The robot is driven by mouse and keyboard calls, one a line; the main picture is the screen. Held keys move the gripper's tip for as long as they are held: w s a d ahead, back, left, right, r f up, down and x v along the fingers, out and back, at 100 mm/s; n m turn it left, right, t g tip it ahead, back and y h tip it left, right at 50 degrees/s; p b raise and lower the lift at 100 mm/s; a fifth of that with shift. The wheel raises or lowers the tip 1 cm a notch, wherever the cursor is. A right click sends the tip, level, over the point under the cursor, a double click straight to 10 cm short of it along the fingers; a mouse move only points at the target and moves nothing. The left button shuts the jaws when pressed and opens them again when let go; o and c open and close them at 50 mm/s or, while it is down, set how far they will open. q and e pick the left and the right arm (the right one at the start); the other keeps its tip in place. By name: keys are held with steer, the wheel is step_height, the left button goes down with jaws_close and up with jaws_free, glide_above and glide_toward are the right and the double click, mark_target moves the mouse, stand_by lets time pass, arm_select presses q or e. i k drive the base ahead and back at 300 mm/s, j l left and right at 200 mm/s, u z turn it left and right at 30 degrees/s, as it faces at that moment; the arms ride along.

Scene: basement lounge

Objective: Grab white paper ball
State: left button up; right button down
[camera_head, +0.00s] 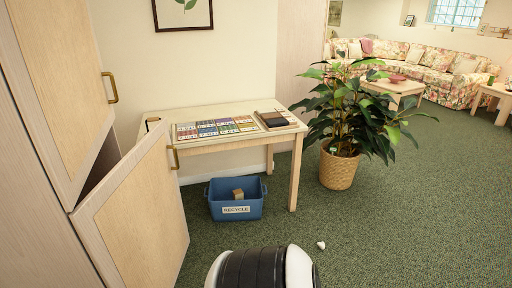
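A small white paper ball (321,245) lies on the green carpet, right of the lower middle of the head view. It is just to the right of and beyond a black and white part of my own body at the bottom edge. Neither of my grippers shows in this view. Nothing is seen touching the ball.
A blue recycle bin (236,210) holding a brown block stands under a light wooden table (235,143). A cabinet door (140,215) hangs open at left. A potted plant (339,170) stands beyond the ball. The carpet at right is clear.

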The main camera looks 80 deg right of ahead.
mark_target(322, 244)
steer(key=z, duration=3.35)
steer(key=i+l, duration=0.1)
steer(key=i, duration=0.2)
